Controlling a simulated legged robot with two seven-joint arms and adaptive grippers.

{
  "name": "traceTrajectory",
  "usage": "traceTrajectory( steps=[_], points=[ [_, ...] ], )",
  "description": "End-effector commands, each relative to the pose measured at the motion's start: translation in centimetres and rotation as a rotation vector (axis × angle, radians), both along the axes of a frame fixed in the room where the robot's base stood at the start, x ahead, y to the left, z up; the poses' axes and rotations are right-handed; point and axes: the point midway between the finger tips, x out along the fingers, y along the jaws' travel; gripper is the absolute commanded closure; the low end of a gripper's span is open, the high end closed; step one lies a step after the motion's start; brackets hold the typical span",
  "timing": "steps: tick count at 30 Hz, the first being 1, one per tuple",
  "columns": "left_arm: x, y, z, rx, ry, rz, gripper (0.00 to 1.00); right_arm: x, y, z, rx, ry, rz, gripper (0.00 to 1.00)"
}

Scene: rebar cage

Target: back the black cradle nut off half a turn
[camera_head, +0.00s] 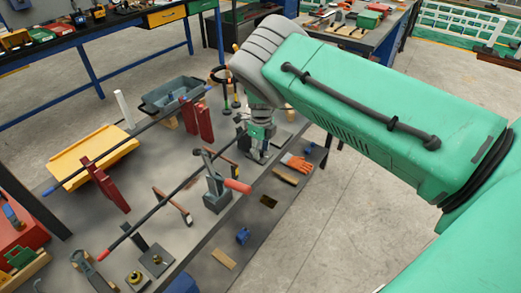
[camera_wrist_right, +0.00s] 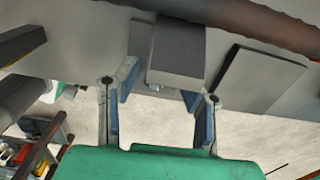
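I cannot pick out the black cradle nut for certain in either view. In the head view, a long dark rod (camera_head: 170,192) with a red end runs diagonally over the workbench (camera_head: 190,240), past a grey clamp block (camera_head: 217,196) with a red-handled lever (camera_head: 237,186). My left gripper is not in view.
A yellow tray (camera_head: 92,155), dark red uprights (camera_head: 108,186) and a grey bin (camera_head: 172,95) stand on the left of the bench. Orange gloves (camera_head: 297,162) lie at its right edge. Open floor (camera_head: 310,225) is at right.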

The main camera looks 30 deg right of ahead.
Motion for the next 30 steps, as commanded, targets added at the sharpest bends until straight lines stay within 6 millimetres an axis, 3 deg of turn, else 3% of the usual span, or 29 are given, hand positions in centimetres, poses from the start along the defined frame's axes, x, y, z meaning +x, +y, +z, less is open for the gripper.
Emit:
traceTrajectory(
  steps=[8,12,23,30],
  points=[
    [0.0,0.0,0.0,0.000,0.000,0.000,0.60,0.0,0.2,-0.1,-0.002,-0.001,0.001,0.64],
    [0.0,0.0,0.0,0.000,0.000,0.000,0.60,0.0,0.1,-0.2,0.000,0.000,0.001,1.00],
    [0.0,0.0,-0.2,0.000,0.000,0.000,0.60,0.0,0.1,-0.2,0.002,0.000,0.024,1.00],
    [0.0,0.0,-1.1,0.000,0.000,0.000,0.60,0.0,0.0,-0.4,0.001,-0.001,0.137,1.00]
  ],
)
